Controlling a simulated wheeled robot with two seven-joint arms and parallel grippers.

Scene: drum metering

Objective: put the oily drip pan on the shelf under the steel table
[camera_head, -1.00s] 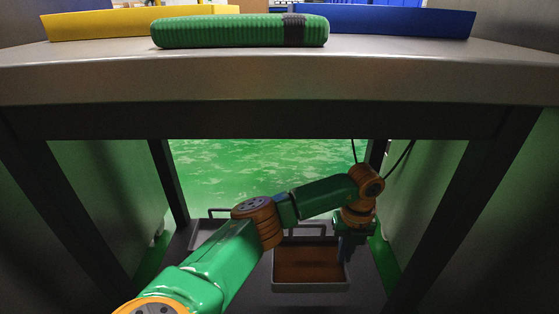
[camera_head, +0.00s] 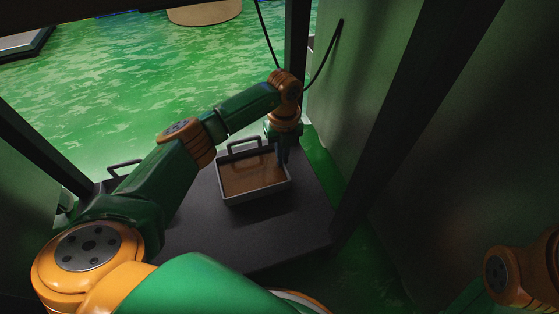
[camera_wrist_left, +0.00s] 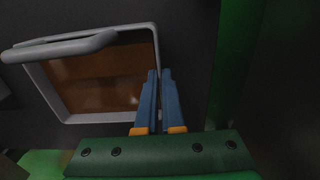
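The oily drip pan (camera_head: 254,192) is a grey rectangular tray with a brown film inside and a loop handle at its far end. It sits level on or just above the dark shelf (camera_head: 290,225) under the steel table; I cannot tell if it touches. My left gripper (camera_head: 283,158) points down at the pan's right wall. In the left wrist view, the blue fingers (camera_wrist_left: 159,76) are close together, one on each side of the pan's wall (camera_wrist_left: 156,50). The handle (camera_wrist_left: 62,46) is clear of them. My right gripper is out of view.
A second grey handle (camera_head: 124,168) shows on the shelf's left, mostly behind my left arm. A dark table leg (camera_head: 297,60) and a hanging black cable (camera_head: 325,62) stand close to the gripper. A green panel (camera_head: 360,90) closes the right side.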

